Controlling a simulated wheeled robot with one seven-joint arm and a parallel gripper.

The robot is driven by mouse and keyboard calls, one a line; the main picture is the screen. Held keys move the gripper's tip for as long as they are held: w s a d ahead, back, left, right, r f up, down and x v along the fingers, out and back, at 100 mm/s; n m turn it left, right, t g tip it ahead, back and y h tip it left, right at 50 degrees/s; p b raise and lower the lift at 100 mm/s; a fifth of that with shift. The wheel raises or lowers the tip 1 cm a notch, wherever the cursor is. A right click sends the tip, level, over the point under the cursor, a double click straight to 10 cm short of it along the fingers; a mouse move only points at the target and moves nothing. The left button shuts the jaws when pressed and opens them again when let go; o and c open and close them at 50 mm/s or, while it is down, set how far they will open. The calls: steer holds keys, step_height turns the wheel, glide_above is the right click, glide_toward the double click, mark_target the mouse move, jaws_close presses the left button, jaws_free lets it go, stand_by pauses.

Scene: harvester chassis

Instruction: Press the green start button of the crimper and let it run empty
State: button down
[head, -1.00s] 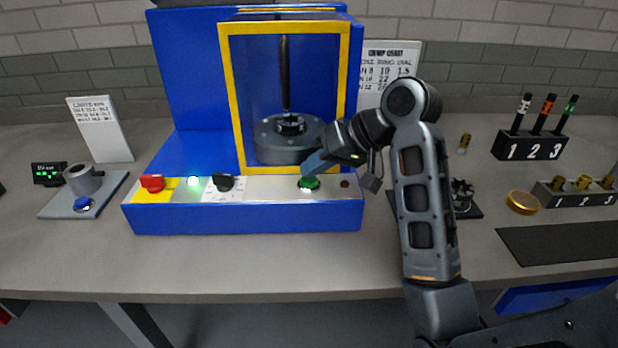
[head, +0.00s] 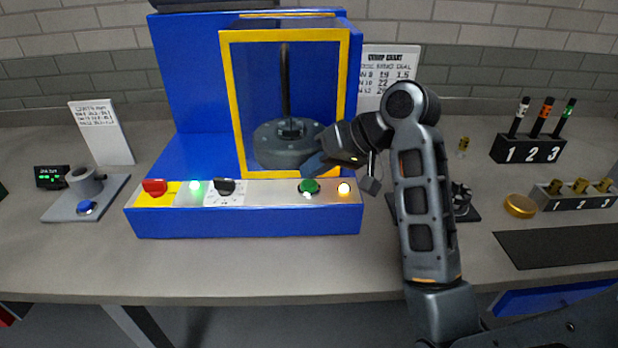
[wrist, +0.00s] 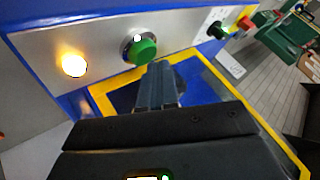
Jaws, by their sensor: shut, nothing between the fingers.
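The crimper (head: 250,222) is a blue machine with a yellow-framed clear guard (head: 226,100) over a round grey crimp head (head: 284,150). Its green start button (head: 309,187) sits on the front panel and also shows in the wrist view (wrist: 143,49). An amber lamp (head: 344,188) right of the button glows, and it is bright in the wrist view (wrist: 74,64). My gripper (head: 312,166) is shut and empty, with its blue-grey fingertips just by the button. In the wrist view the fingertips (wrist: 158,72) are close to the button; I cannot tell whether they touch it.
The panel also holds a red switch (head: 154,187), a lit green lamp (head: 194,186) and a black dial (head: 225,186). A gauge stand (head: 60,209) is at left. A marker rack (head: 528,150) and a fitting holder (head: 575,203) stand at right.

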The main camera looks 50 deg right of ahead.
mark_target(314, 183)
steer(key=shift+r, duration=0.35)
step_height(314, 183, up, 3)
steer(key=p, duration=0.4)
steer(key=shift+r, duration=1)
